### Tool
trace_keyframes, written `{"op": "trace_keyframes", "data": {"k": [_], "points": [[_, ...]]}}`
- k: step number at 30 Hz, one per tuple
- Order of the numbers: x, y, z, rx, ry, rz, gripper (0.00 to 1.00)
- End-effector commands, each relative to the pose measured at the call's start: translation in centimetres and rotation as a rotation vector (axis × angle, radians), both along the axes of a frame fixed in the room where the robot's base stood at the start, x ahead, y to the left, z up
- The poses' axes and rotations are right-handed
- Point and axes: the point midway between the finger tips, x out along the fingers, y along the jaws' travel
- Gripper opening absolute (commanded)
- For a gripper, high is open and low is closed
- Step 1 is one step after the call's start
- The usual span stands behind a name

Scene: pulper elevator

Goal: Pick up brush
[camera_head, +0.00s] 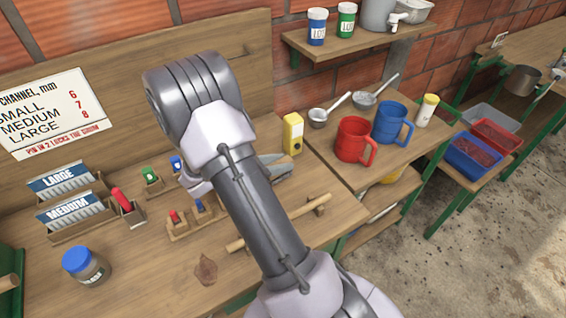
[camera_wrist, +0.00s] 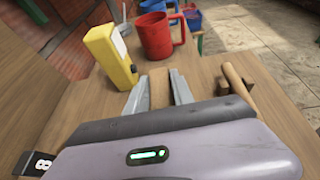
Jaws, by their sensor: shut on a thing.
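My gripper (camera_wrist: 158,92) is shut on a light wooden piece, which I take to be the brush (camera_wrist: 160,87). The piece lies between the two grey fingers in the wrist view, and its bristles do not show. I cannot tell whether it touches the table. In the head view my gripper (camera_head: 277,165) is mostly behind my own arm, beside the yellow box, and the brush cannot be made out there.
A yellow box (camera_wrist: 109,54) stands close left of the fingers. A wooden rod with a crosspiece (camera_wrist: 237,82) lies to the right. Red (camera_head: 354,140) and blue (camera_head: 391,122) mugs stand beyond. Small racks and a blue-lidded jar (camera_head: 86,266) stand at the left.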

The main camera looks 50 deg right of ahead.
Motion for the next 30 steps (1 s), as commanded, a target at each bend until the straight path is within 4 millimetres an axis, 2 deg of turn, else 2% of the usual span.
{"op": "trace_keyframes", "data": {"k": [9,15,21,30], "points": [[-0.8,8.0,0.9,0.001,0.003,0.007,0.0],[-1.3,12.4,1.2,-0.001,0.002,0.004,0.0],[-1.6,14.3,1.3,-0.001,0.002,0.002,0.0],[-1.6,14.6,1.2,-0.001,0.002,0.001,0.0]]}}
